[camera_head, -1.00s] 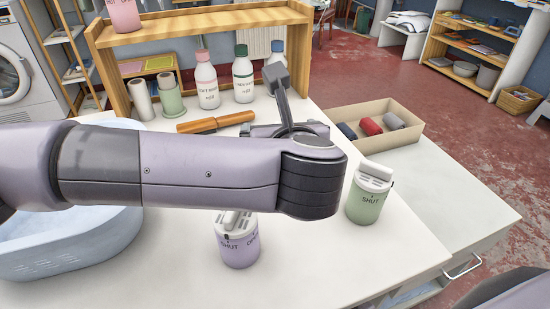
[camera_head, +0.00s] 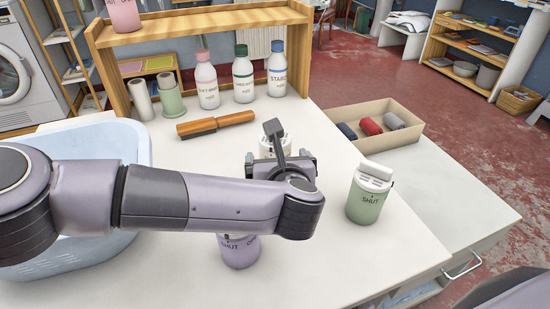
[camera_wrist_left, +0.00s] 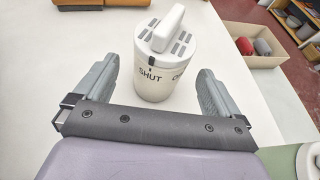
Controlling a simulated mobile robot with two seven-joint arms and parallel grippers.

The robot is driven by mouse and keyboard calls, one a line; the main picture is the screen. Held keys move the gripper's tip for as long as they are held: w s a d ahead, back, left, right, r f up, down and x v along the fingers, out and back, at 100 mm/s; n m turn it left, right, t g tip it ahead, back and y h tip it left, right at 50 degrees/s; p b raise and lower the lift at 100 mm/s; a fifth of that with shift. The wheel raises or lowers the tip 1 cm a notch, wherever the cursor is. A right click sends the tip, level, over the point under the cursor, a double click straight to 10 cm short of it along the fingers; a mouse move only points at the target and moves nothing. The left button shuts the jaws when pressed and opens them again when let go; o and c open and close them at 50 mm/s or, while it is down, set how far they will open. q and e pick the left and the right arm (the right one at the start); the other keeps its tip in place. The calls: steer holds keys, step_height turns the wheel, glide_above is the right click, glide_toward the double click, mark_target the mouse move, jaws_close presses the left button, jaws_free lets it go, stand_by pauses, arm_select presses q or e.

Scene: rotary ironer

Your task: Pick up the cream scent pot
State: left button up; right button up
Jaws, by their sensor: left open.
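The cream scent pot (camera_wrist_left: 155,77) stands upright on the white table, with a white slotted lid and handle and the word SHUT on its side. In the head view only its upper part (camera_head: 275,135) shows behind my left gripper (camera_head: 280,166). In the left wrist view my left gripper (camera_wrist_left: 155,95) is open, one finger to each side of the pot, with gaps between fingers and pot. The pot looks just ahead of the fingertips or between them; I cannot tell its exact depth. My right gripper is not in view.
A green pot (camera_head: 368,195) stands to the right and a lilac pot (camera_head: 240,252) sits below my left arm. A brush (camera_head: 215,124), several bottles and a wooden shelf (camera_head: 205,20) stand behind. A box (camera_head: 412,138) of rolled cloths is at right, a blue tub (camera_head: 60,265) at left.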

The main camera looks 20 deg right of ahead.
arm_select(q)
steer(key=shift+x, duration=1.45)
steer(key=shift+c, duration=0.4)
steer(key=c, duration=1.1)
steer(key=shift+r, duration=0.1)
step_height(320, 180, up, 10)
steer(key=shift+f, duration=0.1)
step_height(320, 180, down, 7)
steer(key=shift+s, duration=0.1)
